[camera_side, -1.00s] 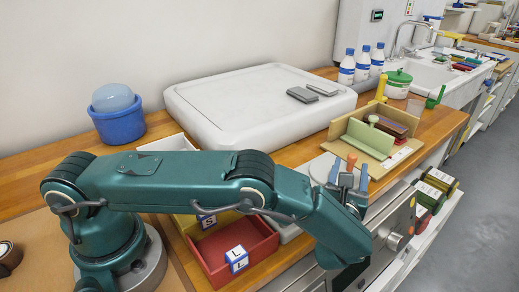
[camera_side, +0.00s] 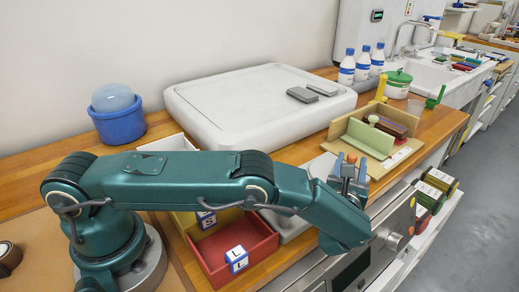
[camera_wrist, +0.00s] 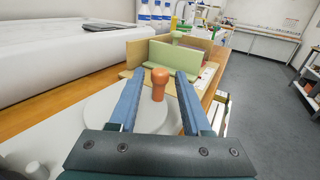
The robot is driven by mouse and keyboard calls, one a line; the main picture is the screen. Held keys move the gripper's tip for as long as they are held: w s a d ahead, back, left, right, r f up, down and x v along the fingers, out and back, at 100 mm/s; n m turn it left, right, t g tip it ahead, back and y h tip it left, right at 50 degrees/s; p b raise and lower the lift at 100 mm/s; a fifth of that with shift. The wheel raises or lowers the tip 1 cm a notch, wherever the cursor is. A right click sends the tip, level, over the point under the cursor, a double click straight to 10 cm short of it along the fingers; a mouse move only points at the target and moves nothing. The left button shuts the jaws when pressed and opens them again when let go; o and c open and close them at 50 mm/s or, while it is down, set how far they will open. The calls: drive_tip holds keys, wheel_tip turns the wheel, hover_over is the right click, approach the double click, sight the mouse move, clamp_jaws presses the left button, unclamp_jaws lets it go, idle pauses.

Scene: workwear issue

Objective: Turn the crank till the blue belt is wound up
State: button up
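An orange knob (camera_wrist: 159,84), which looks like the crank's handle, stands upright on a pale round disc (camera_wrist: 98,112). It also shows in the side view, partly hidden by my gripper. My gripper (camera_wrist: 160,80) is open in the wrist view, one blue-grey finger on each side of the knob. Gaps show between the knob and both fingers. In the side view my gripper (camera_side: 350,168) is over the disc, near the worktop's front edge. I cannot make out a blue belt in either view.
A wooden holder with a green panel (camera_side: 370,138) stands just beyond the knob. A red tray (camera_side: 222,262) with lettered blocks lies left of my gripper. A large white slab (camera_side: 230,100) fills the back. Bottles (camera_side: 347,68) stand farther off.

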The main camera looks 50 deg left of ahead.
clamp_jaws()
drive_tip(key=shift+w+n+g+y, duration=0.3)
drive_tip(key=shift+n+g+y, duration=0.35)
drive_tip(key=shift+y, duration=0.25)
drive_tip(key=shift+o, duration=1.8)
unclamp_jaws()
drive_tip(key=shift+a, duration=0.1)
drive_tip(key=shift+v, duration=2.65)
